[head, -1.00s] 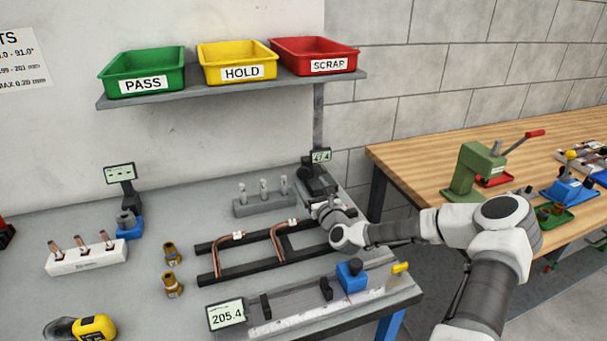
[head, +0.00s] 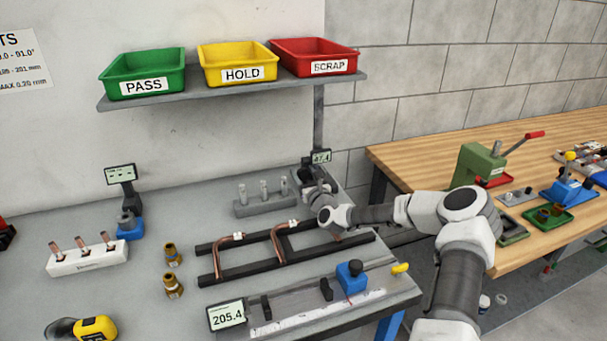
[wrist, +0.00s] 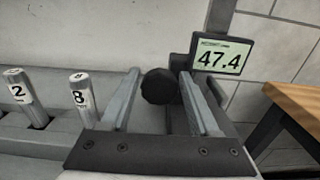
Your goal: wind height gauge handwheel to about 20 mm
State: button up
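The height gauge shows in the wrist view as a dark upright with a display (wrist: 221,58) reading 47.4. Its black round handwheel (wrist: 160,87) sits in front of the upright, between the ends of my two fingers. My gripper (wrist: 159,76) is open, with one finger on each side of the handwheel. Narrow gaps seem to show on both sides, and I cannot tell whether either finger touches it. In the head view my gripper (head: 312,187) is at the gauge at the bench's back right and hides most of it. The gauge's display (head: 320,157) shows above my gripper.
Pin gauges in a grey block (head: 264,206) stand just left of my gripper. A length gauge reading 205.4 (head: 227,316) is at the front edge. A shelf (head: 235,90) with three bins hangs above.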

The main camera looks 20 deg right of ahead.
grip_shut()
jog(key=shift+f+b, duration=0.1)
jog(key=shift+b, duration=0.35)
jog(key=n+b, duration=0.3)
jog(key=shift+f, duration=0.15)
jog(key=n+b, duration=0.5)
jog(key=n, duration=0.1)
jog(key=shift+a+n+b, duration=0.2)
jog(key=shift+n+b, duration=0.1)
jog(key=shift+b, duration=0.1)
jog(key=n+b, duration=0.4)
jog(key=n, duration=0.2)
jog(key=shift+b, duration=0.35)
jog(key=n+b, duration=0.2)
jog(key=n, duration=0.2)
jog(key=shift+b, duration=0.4)
jog(key=shift+n, duration=0.5)
